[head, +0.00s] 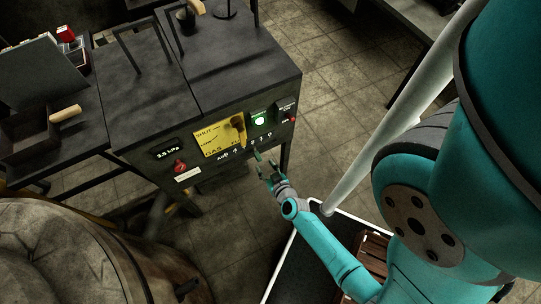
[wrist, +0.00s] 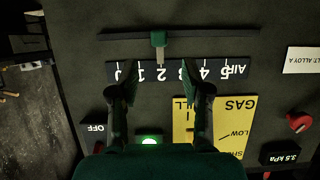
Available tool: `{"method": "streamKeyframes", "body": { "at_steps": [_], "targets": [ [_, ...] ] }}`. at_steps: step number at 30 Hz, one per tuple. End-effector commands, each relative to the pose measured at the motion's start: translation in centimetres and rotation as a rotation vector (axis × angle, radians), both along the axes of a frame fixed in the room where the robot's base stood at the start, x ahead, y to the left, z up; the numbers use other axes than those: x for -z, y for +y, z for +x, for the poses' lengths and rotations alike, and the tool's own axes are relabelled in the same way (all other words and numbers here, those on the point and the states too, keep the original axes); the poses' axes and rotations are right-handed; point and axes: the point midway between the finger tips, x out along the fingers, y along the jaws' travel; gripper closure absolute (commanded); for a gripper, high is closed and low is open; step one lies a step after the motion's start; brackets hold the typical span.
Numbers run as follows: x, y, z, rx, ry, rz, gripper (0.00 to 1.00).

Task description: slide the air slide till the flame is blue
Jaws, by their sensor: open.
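The air slide (wrist: 158,40) is a small green block on a dark rail, with a pale pointer at the 2 on the AIR scale (wrist: 236,70). The scale appears upside down in the wrist view. My gripper (wrist: 159,75) is open and empty, its fingers spread to either side of the slide's line and overlapping the scale in the picture. I cannot tell whether it touches the panel. In the head view my gripper (head: 265,160) is in front of the lower front panel of the dark furnace cabinet (head: 215,80). I see no flame in either view.
A yellow GAS plate (wrist: 228,120), a lit green lamp (wrist: 151,141), a red knob (wrist: 299,122) and a 3.5 kPa display (wrist: 287,154) share the panel. A side table (head: 70,148) stands left of the cabinet.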

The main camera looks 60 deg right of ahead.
Motion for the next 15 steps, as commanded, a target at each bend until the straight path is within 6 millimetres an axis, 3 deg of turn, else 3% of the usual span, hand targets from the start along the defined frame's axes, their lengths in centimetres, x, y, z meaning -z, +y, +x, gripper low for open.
{"method": "streamKeyframes", "body": {
  "at_steps": [7,15],
  "targets": [
    [-1.2,1.8,-2.5,-0.002,0.001,0.0,0.52],
    [-1.6,2.2,-3.0,0.0,0.001,-0.001,0.52]
  ]
}}
